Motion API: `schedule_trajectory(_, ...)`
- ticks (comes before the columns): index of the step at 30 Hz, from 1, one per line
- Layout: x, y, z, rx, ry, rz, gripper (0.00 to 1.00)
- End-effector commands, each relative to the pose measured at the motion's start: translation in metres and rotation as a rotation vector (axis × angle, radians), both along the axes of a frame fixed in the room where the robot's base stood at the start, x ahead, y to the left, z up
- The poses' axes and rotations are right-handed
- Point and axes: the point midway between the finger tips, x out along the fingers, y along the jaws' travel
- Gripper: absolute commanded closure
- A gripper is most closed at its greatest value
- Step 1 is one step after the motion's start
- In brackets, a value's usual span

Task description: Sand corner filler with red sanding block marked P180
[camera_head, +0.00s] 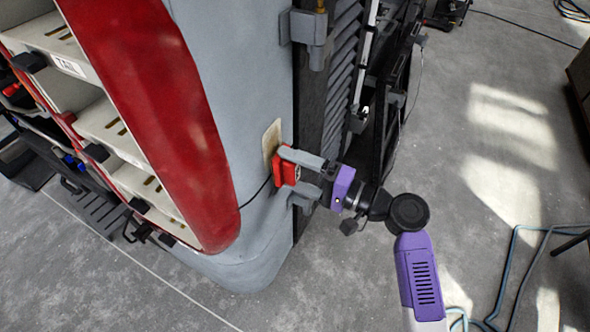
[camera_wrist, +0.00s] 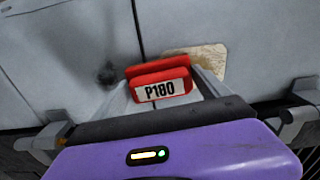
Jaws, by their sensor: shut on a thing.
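My gripper (camera_head: 290,165) is shut on the red sanding block (camera_head: 284,172), close against the grey coach corner (camera_head: 255,90). In the wrist view the red block (camera_wrist: 158,71) shows a white label reading P180 (camera_wrist: 160,90), between my gripper's fingers (camera_wrist: 158,88). The beige filler patch (camera_head: 271,142) is on the grey corner panel, just above and left of the block. In the wrist view the filler patch (camera_wrist: 203,62) lies behind the block and to its right, partly hidden by it. I cannot tell whether the block touches the panel.
Hinge brackets (camera_head: 305,28) stick out at the corner's right edge, beside a dark louvred panel (camera_head: 341,75). Drawers (camera_head: 115,130) stand open-fronted at left, past a red panel (camera_head: 160,100). A blue hose (camera_head: 510,260) lies on the floor at right. The grey floor (camera_head: 450,150) between is mostly clear.

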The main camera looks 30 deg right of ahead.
Motion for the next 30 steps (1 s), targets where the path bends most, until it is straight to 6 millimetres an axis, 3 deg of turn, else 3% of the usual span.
schedule_trajectory(18,0.007,0.005,0.002,0.000,-0.001,0.000,0.46)
schedule_trajectory(30,0.006,0.005,0.032,0.000,-0.001,0.000,0.46)
